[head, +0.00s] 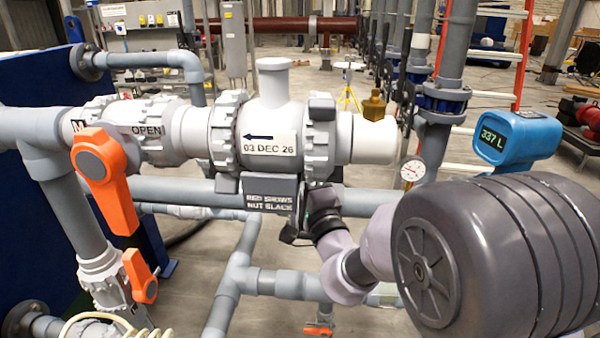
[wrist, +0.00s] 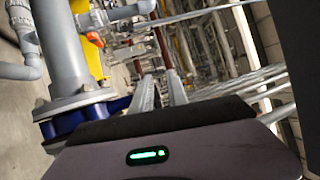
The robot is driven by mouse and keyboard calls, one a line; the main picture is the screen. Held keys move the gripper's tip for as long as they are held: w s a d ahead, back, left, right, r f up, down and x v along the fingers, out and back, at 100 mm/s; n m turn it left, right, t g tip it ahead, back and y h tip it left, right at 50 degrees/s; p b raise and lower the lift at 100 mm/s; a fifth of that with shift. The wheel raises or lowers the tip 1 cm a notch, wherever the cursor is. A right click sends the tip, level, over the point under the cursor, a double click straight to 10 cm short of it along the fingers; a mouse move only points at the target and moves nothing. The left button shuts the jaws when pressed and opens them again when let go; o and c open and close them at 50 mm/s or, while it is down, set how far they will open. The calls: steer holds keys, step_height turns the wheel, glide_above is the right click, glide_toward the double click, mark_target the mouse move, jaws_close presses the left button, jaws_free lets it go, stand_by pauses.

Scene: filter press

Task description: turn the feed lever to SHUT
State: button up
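A large orange lever (head: 118,205) with a grey hub sits on the front of the left valve in the head view. Its arm points down and slightly right. A plate reading OPEN (head: 147,130) is at the valve, above and right of the hub; another plate is mostly hidden behind the lever. My gripper (head: 294,234) is below the middle housing, well to the right of the lever and apart from it. Its fingers cannot be made out there. The wrist view shows a dark body with a green light, but no clear fingertips and no large orange lever.
A smaller orange lever (head: 140,276) is below the large one. The housing (head: 265,125) and its hanging sign (head: 270,195) stand close to my gripper. A grey horizontal pipe (head: 195,192) runs behind. A brass fitting (head: 374,105) and blue meter (head: 530,138) are to the right.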

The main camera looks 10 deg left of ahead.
steer(key=o, duration=0.6)
steer(key=v, duration=0.9)
steer(key=shift+f, duration=0.1)
